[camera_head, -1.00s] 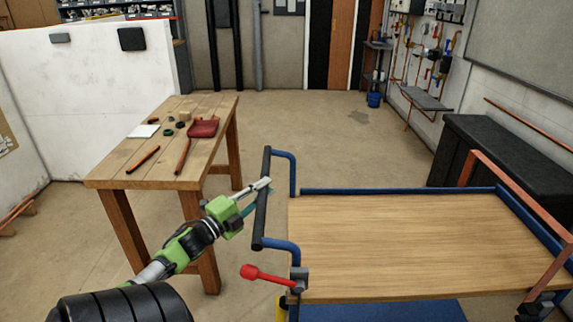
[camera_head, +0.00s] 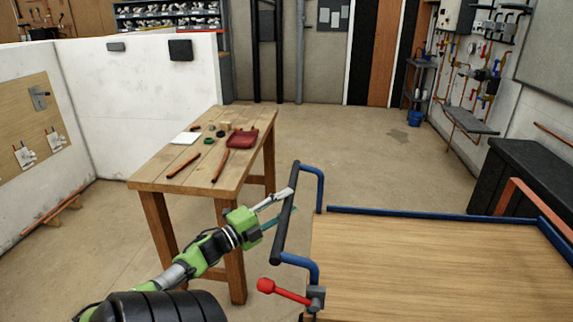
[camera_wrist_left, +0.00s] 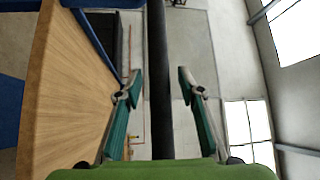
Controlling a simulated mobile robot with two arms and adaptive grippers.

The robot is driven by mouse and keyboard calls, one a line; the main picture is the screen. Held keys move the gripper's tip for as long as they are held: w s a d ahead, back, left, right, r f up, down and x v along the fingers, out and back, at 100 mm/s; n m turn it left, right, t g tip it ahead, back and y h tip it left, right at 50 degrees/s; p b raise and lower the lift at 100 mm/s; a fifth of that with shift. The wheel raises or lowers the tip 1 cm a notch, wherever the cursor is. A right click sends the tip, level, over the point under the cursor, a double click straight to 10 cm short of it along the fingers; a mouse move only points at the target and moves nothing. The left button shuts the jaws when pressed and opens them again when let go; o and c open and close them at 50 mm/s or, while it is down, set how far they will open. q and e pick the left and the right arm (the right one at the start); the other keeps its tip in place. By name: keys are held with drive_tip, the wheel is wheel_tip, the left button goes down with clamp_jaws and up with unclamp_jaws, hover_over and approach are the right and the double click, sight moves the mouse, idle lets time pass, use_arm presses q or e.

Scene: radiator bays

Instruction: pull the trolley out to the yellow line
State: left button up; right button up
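The trolley has a wooden top (camera_head: 430,265) with blue edge rails and fills the lower right of the head view. Its black handle bar (camera_head: 285,215) stands out on blue brackets at its left end. A red-knobbed lever (camera_head: 285,291) sits below the handle. My left gripper (camera_head: 285,205) is at the handle. In the left wrist view the black bar (camera_wrist_left: 158,80) passes between the two spread teal fingers (camera_wrist_left: 158,95), with a gap on each side. My right gripper is out of view. I see no yellow line on the floor.
A wooden workbench (camera_head: 150,181) with tools stands left of the trolley, close behind my left arm. A black chest (camera_head: 510,185) stands by the right wall beyond the trolley. The floor (camera_head: 345,150) behind is open.

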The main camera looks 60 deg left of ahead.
use_arm(q)
drive_tip(key=s+d+f, duration=0.1)
drive_tip(key=s, duration=1.1)
drive_tip(key=shift+f, duration=0.3)
drive_tip(key=shift+w, duration=0.1)
drive_tip(key=s+d+f+n+g+y, duration=0.1)
drive_tip(key=s+d+f+n+g, duration=0.2)
drive_tip(key=f, duration=0.9)
drive_tip(key=s+d+f+n+g+y, duration=0.1)
drive_tip(key=d+f+n+g, duration=0.2)
drive_tip(key=f, duration=1)
drive_tip(key=s+d+f+n+g+y, duration=0.1)
drive_tip(key=s+d+f+n+g, duration=0.3)
drive_tip(key=f, duration=0.8)
drive_tip(key=s+d+f+n+g+h, duration=0.1)
drive_tip(key=s+d+f+g, duration=0.2)
drive_tip(key=s+d+f, duration=0.2)
drive_tip(key=s+d+f+n+g+h, duration=0.1)
drive_tip(key=s+d+f, duration=0.4)
drive_tip(key=d+f, duration=0.5)
drive_tip(key=s+d+f+n+g+h, duration=0.1)
drive_tip(key=s+d+f+g, duration=0.3)
drive_tip(key=d, duration=0.9)
wheel_tip(320, 180, down, 4)
drive_tip(key=shift+s+d+r+g+h, duration=0.15)
drive_tip(key=shift+s+d+g+h, duration=0.2)
drive_tip(key=shift+s+h, duration=0.65)
